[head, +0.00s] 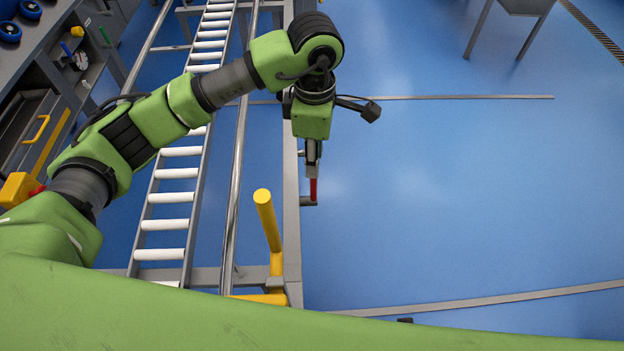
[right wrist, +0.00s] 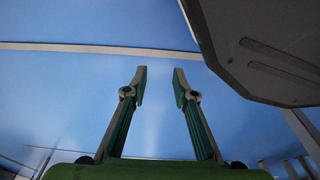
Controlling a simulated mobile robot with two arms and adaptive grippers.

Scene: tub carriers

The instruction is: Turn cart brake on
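The cart (head: 292,215) is a grey frame with a roller track and a yellow handle (head: 268,228) at its near end. A small lever with a red part (head: 313,190) and a dark grey end (head: 308,202) shows at the cart's right side; it looks like the brake. My left gripper (head: 313,172) points down right at the red part, with its fingers seen edge-on. I cannot tell whether they close around it. My right gripper (right wrist: 160,75) is open in the right wrist view, with nothing between its fingers; it is not in the head view.
White rollers (head: 173,197) and a steel rail (head: 237,165) run along the left of the cart frame. A dark workbench with drawers (head: 30,130) stands at the far left. The blue floor (head: 450,200) to the right is clear; a grey table (head: 520,5) stands top right.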

